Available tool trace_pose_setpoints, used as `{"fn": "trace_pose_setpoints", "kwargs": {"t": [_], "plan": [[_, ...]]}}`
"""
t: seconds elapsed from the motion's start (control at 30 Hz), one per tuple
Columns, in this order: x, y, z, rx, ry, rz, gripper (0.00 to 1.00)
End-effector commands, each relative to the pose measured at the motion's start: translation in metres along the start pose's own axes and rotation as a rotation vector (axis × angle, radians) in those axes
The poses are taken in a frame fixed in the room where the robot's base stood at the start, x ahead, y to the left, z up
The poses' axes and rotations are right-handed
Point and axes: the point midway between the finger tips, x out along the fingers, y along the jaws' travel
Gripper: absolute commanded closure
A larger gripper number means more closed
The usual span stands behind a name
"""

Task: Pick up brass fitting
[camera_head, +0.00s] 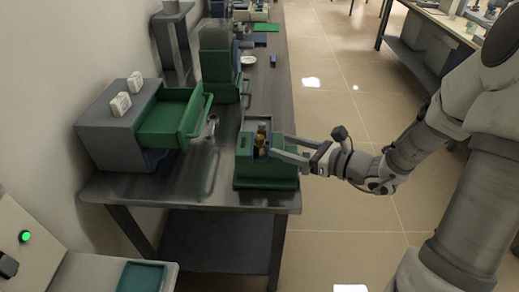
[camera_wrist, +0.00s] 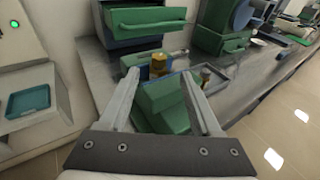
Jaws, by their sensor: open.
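The brass fitting (camera_head: 261,137) is a small golden upright piece at the green block-like fixture (camera_head: 265,183) near the front end of the metal bench. In the wrist view the brass fitting (camera_wrist: 158,65) shows just beyond the fingertips, about midway between them. The green fixture (camera_wrist: 165,100) lies below and between the fingers there. My gripper (camera_head: 277,144) reaches in from the right at the fitting's height. The gripper (camera_wrist: 160,74) is open, with nothing held between its fingers. The fitting's lower part is partly hidden, and I cannot tell whether a finger touches it.
A grey furnace (camera_head: 120,135) with a pulled-out green drawer (camera_head: 175,118) stands left of the fixture. Another green machine (camera_head: 218,65) and a small white dish (camera_head: 248,60) are farther back on the bench (camera_head: 240,198). Open floor (camera_head: 350,105) lies to the right.

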Motion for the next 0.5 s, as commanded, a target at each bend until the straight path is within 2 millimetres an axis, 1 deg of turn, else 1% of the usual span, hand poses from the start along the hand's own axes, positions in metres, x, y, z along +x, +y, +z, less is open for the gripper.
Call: {"fn": "trace_pose_setpoints", "kwargs": {"t": [0.03,0.1,0.27,0.5], "plan": [[0.007,0.0,-0.002,-0.001,0.001,0.003,0.35],[0.014,0.0,-0.001,-0.001,0.0,0.001,0.35],[0.023,0.0,-0.001,-0.001,0.001,0.001,0.35],[0.058,0.003,-0.002,-0.002,0.0,0.004,0.35]]}}
